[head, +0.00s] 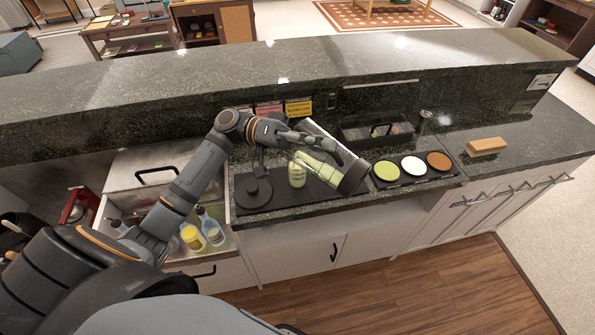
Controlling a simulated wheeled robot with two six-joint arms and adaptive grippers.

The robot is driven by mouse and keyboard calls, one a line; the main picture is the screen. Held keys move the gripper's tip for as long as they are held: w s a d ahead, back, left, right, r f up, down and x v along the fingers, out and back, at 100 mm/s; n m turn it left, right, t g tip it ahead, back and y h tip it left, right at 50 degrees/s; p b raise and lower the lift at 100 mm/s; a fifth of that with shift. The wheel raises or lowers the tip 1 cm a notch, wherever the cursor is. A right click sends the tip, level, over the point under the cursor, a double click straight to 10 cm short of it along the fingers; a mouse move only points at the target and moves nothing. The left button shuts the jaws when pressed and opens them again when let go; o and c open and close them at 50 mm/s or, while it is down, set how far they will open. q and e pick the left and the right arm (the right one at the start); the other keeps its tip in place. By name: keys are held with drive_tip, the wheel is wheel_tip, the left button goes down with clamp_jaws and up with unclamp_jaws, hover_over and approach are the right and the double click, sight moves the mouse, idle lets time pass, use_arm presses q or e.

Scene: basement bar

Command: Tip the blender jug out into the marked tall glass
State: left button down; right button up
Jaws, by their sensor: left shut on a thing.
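My left gripper (322,147) is shut on the blender jug (318,168), a clear jug with a dark end piece and yellow-green contents. The jug is held tilted above the counter, its dark end toward the lower right. A glass (297,176) with pale green in it stands upright on the black mat (284,200), just below the jug's left end. Its mark is too small to make out. I cannot tell whether anything is flowing between jug and glass. A round black base (254,192) stands on the mat to the left. My right gripper is out of view.
A black tray with green, white and orange discs (413,166) lies right of the jug. A dark caddy (375,131) stands behind. A wooden block (487,146) lies farther right. Bottles (209,226) stand in the left well. The raised bar ledge (300,65) runs behind.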

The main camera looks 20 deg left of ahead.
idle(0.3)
use_arm(q)
drive_tip(key=shift+a+r, duration=0.1)
drive_tip(key=shift+r, duration=0.15)
drive_tip(key=shift+a+b, duration=0.1)
drive_tip(key=shift+b, duration=0.2)
drive_tip(key=shift+w+a+r+h, duration=0.1)
drive_tip(key=shift+a+r+h, duration=0.05)
drive_tip(key=shift+h, duration=0.15)
idle(1.4)
